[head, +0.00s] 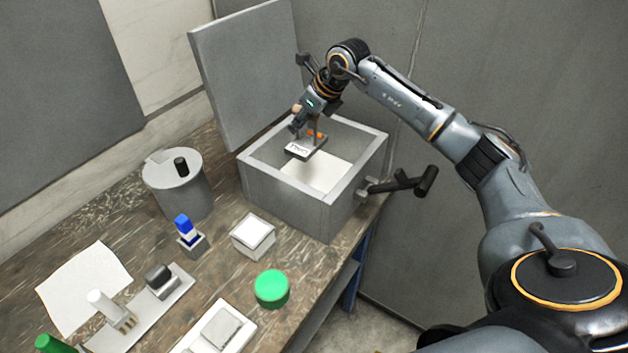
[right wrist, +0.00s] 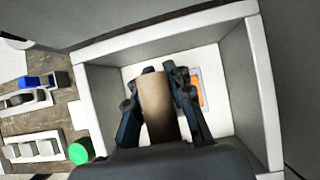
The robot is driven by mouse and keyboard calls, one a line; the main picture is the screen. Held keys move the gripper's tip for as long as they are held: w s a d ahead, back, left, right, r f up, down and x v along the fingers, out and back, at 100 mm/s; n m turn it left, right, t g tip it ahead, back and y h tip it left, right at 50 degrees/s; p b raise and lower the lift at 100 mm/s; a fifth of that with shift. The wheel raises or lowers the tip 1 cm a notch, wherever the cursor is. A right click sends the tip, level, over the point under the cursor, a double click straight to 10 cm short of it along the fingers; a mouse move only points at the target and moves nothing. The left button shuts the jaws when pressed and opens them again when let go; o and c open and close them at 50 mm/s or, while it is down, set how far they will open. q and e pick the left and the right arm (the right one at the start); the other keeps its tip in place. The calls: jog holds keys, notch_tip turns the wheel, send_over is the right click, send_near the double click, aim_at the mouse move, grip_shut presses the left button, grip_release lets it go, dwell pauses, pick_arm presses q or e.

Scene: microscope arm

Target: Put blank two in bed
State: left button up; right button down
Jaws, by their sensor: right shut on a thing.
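My right gripper (head: 300,122) is over the open grey box (head: 283,205), pointing down into it. It is shut on a tan cylindrical handle (right wrist: 156,105), which shows between the fingers in the right wrist view. Below the fingers in the head view is a grey block with a white lettered face (head: 304,149), at the level of the box opening; it looks joined to the handle. The lettering is too small to read surely. An orange patch (right wrist: 197,90) shows beside the fingers. I cannot tell whether the block touches the box floor (head: 312,175). My left gripper is out of view.
The box's lid (head: 250,75) stands open behind it, and a black crank handle (head: 405,182) sticks out at its right. On the bench are a grey canister (head: 180,190), a blue-topped stamp (head: 184,226), a white-topped block (head: 252,235) and a green disc (head: 271,289).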

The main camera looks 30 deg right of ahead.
aim_at(300, 139)
notch_tip(300, 139, down, 6)
jog(key=shift+w+r+p, duration=0.15)
jog(key=shift+p, duration=0.85)
notch_tip(300, 139, down, 3)
jog(key=shift+a+f+p, duration=0.1)
jog(key=shift+f+p, duration=0.05)
jog(key=shift+p, duration=0.45)
jog(key=shift+f, duration=0.45)
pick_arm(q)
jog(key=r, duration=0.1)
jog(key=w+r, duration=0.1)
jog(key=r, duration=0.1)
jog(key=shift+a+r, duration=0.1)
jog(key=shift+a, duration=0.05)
pick_arm(e)
jog(key=shift+f, duration=0.1)
jog(key=c, duration=1.2)
grip_release()
